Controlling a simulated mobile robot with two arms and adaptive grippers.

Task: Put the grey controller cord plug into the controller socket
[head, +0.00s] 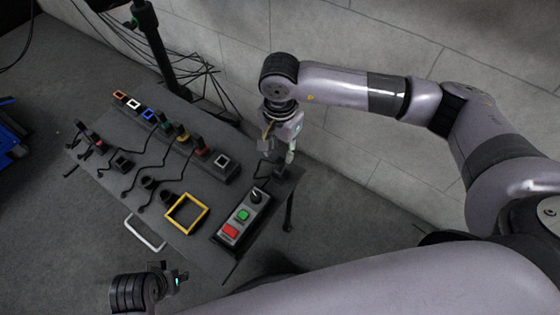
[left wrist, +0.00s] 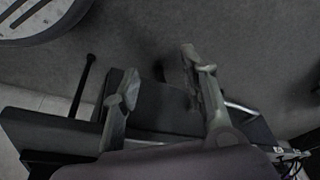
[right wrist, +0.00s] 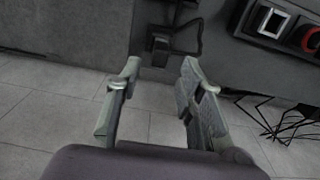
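The row of sockets stands along the table's back edge. The light-framed socket at its near end, apparently the controller socket (head: 222,160), looks empty; it also shows at the top right of the right wrist view (right wrist: 270,21). A dark plug with a cord (right wrist: 160,43), possibly the grey controller plug, lies near the table edge, ahead of and between the right fingertips. My right gripper (head: 278,158) is open and empty, near the table's right end; its fingers also show in the right wrist view (right wrist: 158,78). My left gripper (head: 174,280) is open and empty at the front, apart from the sockets.
A control box (head: 243,216) with green and red buttons stands at the right end of the table. A yellow square frame (head: 186,213) lies beside it. Several coloured plugs and loose black cords lie across the table. A dark post (head: 155,45) stands behind, near the wall.

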